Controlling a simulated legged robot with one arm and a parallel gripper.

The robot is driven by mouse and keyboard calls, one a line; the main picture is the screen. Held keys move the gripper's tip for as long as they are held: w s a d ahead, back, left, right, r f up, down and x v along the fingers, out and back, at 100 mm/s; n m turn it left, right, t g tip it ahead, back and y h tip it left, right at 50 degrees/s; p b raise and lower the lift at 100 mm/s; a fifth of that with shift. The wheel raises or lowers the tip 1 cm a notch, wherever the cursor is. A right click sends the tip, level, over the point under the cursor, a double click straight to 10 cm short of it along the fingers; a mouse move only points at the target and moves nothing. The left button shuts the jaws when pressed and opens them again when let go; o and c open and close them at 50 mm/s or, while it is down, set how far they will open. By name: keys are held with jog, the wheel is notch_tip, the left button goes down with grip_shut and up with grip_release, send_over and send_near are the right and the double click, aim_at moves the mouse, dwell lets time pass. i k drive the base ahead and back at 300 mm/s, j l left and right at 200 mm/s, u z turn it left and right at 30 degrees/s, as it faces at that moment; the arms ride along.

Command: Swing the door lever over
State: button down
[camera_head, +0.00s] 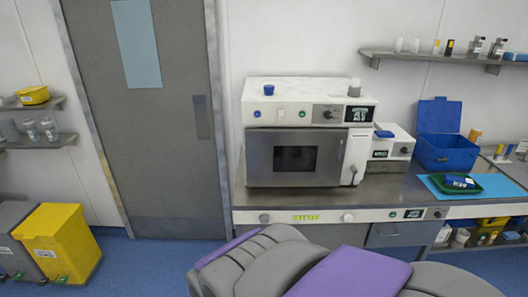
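A white box-shaped machine (262,102) with a dark front door (265,158) and a small window stands on the counter. The machine's door looks shut. A small lever-like handle (353,174) with a dark end sits on the white strip just right of that door. It is small, and its exact angle is hard to tell. A tall grey room door (160,150) at the left is shut and has a dark upright plate (202,117) near its right edge; no clear lever shows on it. My gripper is not in view.
The grey counter (300,197) holds a small white device (400,145), a blue box (440,150) and a green tray (440,187). A yellow bin (60,240) stands at lower left. Blue floor (150,265) is open before the room door. Grey and purple rounded shapes fill the bottom centre.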

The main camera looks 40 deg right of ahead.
aim_at(354, 169)
jog(key=z, duration=2)
jog(key=i+l+u, duration=0.1)
jog(key=i+u, duration=0.2)
jog(key=i+l+u, duration=0.3)
jog(key=k+j, duration=0.05)
jog(key=j, duration=0.05)
